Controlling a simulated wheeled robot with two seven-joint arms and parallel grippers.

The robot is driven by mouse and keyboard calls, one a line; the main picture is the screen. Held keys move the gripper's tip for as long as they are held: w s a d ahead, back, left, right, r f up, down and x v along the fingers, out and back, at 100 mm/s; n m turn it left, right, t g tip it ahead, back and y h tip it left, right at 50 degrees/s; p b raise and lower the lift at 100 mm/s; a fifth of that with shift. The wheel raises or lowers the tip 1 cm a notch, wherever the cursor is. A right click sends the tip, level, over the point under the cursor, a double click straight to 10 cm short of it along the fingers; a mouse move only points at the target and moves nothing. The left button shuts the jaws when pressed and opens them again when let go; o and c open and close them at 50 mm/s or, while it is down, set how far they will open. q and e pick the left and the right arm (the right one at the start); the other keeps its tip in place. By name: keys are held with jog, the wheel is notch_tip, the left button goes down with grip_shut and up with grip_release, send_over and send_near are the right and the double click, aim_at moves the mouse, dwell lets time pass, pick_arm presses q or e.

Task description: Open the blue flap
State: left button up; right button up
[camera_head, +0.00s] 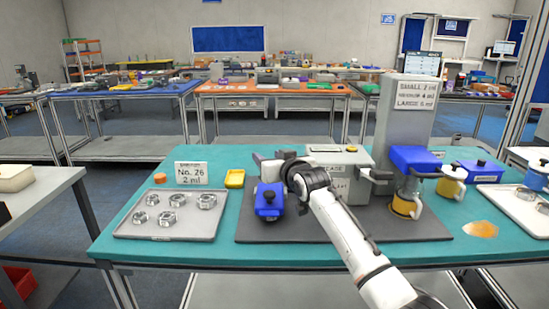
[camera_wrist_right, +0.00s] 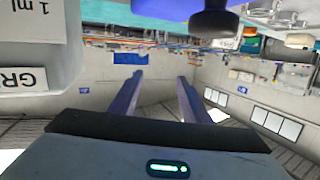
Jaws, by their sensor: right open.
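A blue block-like piece with a black knob (camera_head: 268,198) stands at the left of the dark mat, in front of my right gripper (camera_head: 267,158). It looks like the blue flap, but I cannot tell for sure. In the right wrist view, which is upside down, a blue surface with a dark knob (camera_wrist_right: 212,20) shows at the top edge, apart from the fingers. My right gripper also shows there (camera_wrist_right: 160,80), open, with nothing between its fingers. My left gripper is not in view.
A grey labelled box (camera_head: 340,168) stands close right of my right gripper. A grey dispenser (camera_head: 402,122) with a blue part (camera_head: 412,158) and a jug (camera_head: 405,203) is further right.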

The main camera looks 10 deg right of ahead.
jog(key=v, duration=1)
jog(key=shift+s, duration=0.15)
jog(key=shift+d, duration=0.15)
